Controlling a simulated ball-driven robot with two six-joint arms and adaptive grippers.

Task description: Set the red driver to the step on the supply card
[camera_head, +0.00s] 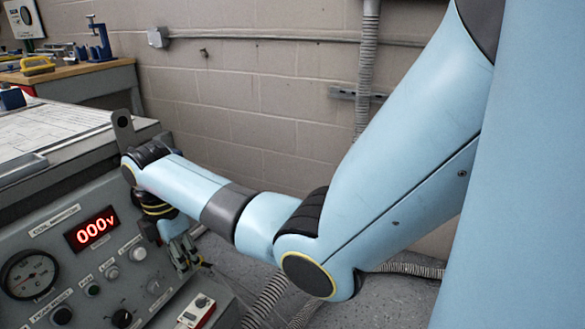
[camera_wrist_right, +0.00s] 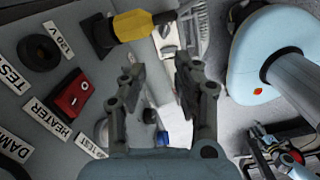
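I cannot pick out the red driver for certain in either view, and no supply card can be read. A small white-faced device with red sides (camera_head: 196,311) is at the console's lower right in the head view. My right gripper (camera_head: 188,258) reaches down by the console's right edge, partly hidden by its own arm. In the right wrist view its two fingers (camera_wrist_right: 160,72) stand apart with nothing clearly held between them. My left gripper is not in view.
The grey console (camera_head: 150,262) carries a red "000V" display (camera_head: 92,229), a round gauge (camera_head: 30,274) and several knobs. The wrist view shows a red rocker switch (camera_wrist_right: 72,94) and a yellow cylinder (camera_wrist_right: 132,25) near the fingers. Corrugated conduit (camera_head: 268,300) lies on the floor.

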